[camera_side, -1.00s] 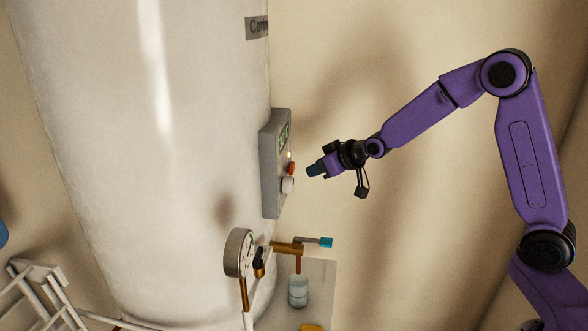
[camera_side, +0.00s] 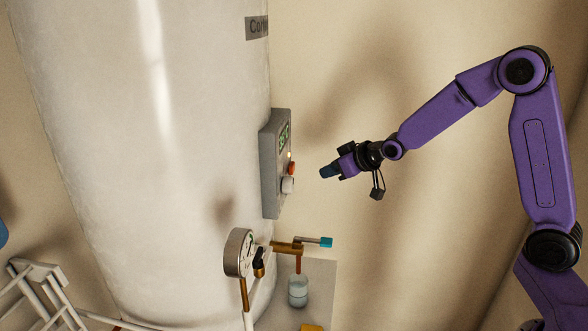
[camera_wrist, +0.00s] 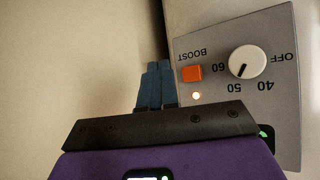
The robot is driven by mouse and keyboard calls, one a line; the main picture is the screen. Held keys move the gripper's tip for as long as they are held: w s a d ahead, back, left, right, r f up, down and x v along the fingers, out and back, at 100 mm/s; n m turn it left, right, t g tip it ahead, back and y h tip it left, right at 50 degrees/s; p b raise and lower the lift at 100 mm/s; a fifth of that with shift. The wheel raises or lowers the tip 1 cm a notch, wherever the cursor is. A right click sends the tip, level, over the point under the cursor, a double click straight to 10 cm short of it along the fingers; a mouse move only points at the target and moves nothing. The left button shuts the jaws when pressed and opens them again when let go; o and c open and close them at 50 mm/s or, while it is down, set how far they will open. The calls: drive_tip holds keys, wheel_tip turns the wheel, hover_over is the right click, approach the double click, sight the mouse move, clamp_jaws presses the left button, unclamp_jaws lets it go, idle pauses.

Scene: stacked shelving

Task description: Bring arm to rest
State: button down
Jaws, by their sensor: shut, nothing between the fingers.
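My gripper (camera_side: 325,173) is in the air to the right of the grey control box (camera_side: 270,175), apart from it, in the side view. Its blue fingers are together and empty; they also show in the wrist view (camera_wrist: 155,75). In the wrist view the control box (camera_wrist: 285,110) fills the right side. The dial's dark pointer lies near 50.
A large white tank (camera_side: 140,150) stands left of the box. Below are a round gauge (camera_side: 238,252), a brass valve with a blue-tipped lever (camera_side: 326,242) and a glass (camera_side: 298,291) under the spout. White railings (camera_side: 40,275) stand at lower left. The air around my arm is clear.

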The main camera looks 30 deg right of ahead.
drive_tip(key=s+a+n+g, duration=0.25)
drive_tip(key=s+a, duration=0.25)
drive_tip(key=s, duration=0.5)
drive_tip(key=s+a+n+g, duration=0.2)
drive_tip(key=s+a+g, duration=0.15)
drive_tip(key=s, duration=0.65)
drive_tip(key=s+d+n+g+h, duration=0.1)
drive_tip(key=s+d+n+g, duration=0.1)
drive_tip(key=s, duration=0.8)
drive_tip(key=s+d+n+g+h, duration=0.1)
drive_tip(key=s+d+n+g, duration=0.1)
drive_tip(key=s, duration=0.9)
drive_tip(key=shift+d+f+n, duration=0.25)
drive_tip(key=shift+d+n, duration=0.3)
drive_tip(key=shift+d, duration=0.05)
